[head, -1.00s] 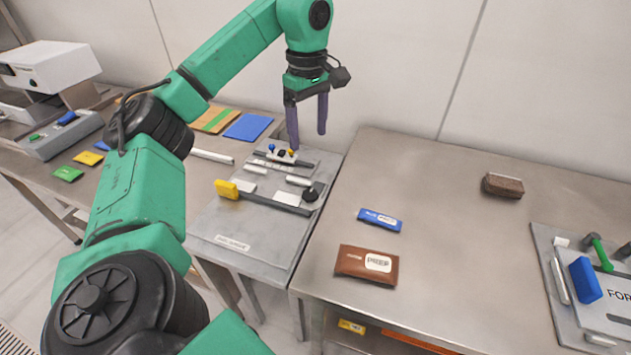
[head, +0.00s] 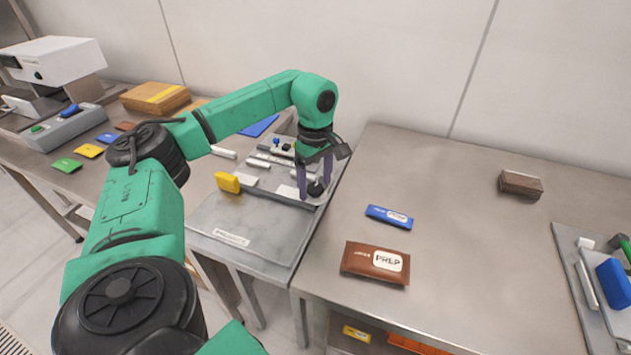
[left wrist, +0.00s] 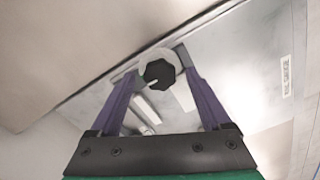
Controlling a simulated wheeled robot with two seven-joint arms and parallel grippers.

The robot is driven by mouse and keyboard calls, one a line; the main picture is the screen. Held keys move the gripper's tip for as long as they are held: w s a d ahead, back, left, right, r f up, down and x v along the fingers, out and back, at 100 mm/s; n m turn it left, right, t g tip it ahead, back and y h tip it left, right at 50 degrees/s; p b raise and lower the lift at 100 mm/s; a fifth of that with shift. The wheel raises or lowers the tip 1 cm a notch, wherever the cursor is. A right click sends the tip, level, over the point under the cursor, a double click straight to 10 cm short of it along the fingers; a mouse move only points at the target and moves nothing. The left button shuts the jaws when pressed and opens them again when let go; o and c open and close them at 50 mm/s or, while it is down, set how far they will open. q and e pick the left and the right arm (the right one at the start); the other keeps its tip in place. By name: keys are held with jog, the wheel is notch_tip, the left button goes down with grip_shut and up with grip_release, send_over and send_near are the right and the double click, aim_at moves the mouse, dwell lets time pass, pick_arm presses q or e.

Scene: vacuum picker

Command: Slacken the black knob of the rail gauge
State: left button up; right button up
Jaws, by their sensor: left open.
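The black knob (head: 316,188) of the rail gauge sits at the right end of the gauge's rail, near the right edge of the grey board. I cannot tell exact fingertip depth. A yellow block (head: 227,182) is at the rail's left end. My right gripper does not show.
A steel table to the right holds a blue packet (head: 389,217), a brown packet (head: 376,263) and a brown block (head: 521,184). The table's middle is bare.

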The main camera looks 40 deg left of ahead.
pick_arm(q)
grip_shut()
